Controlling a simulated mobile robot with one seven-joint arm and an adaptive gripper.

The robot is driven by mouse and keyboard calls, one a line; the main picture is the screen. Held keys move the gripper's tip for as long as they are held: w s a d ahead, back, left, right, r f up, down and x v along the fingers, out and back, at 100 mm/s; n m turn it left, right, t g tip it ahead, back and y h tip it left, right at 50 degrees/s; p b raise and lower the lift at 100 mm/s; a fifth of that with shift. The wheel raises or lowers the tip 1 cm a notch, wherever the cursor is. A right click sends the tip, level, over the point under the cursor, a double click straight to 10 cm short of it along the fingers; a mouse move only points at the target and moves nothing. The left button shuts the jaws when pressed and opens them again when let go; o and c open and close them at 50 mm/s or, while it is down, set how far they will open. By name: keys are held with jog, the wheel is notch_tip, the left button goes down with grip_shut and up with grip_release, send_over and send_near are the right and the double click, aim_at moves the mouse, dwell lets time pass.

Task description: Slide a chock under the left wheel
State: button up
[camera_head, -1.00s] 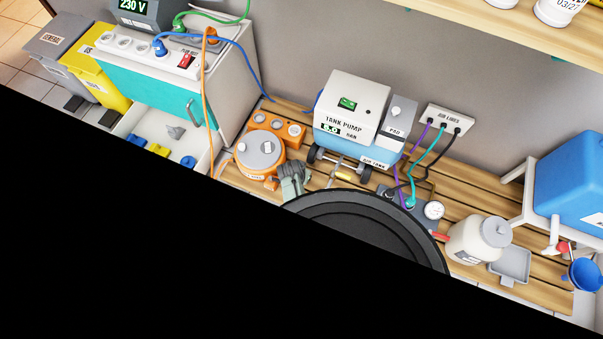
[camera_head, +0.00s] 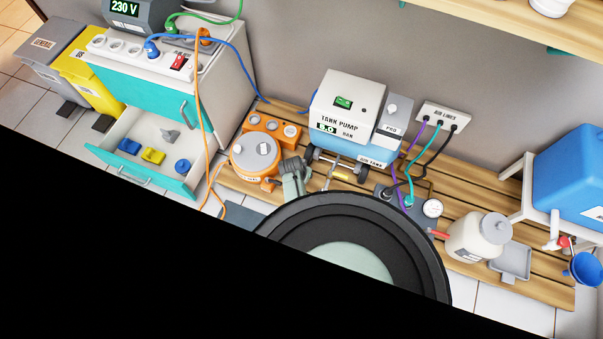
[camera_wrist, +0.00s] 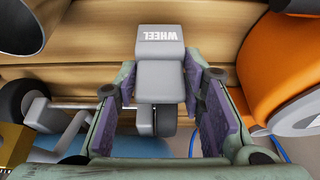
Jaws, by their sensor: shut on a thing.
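A grey chock labelled WHEEL (camera_wrist: 160,75) sits between the purple-padded fingers of my gripper (camera_wrist: 165,92) in the wrist view. The gripper is shut on it. A dark wheel (camera_wrist: 165,122) shows just beyond the chock, partly hidden by it; I cannot tell whether they touch. In the head view my gripper (camera_head: 293,177) is low beside the left wheel (camera_head: 310,153) of the tank pump (camera_head: 347,112); the chock is hidden there. The right wheel (camera_head: 364,172) stands clear of the gripper.
An orange unit (camera_head: 256,153) stands close to the left of my gripper. A manifold with hoses (camera_head: 400,195) and a white jar (camera_head: 478,237) are to the right on the slatted wooden platform (camera_head: 465,194). An open drawer (camera_head: 147,150) juts out at the left.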

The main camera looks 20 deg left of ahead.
jog(key=shift+s+d+f, duration=0.1)
jog(key=shift+d+f, duration=0.1)
jog(key=shift+f, duration=0.35)
jog(key=o, duration=1.3)
jog(key=shift+r, duration=0.1)
jog(key=shift+o, duration=0.2)
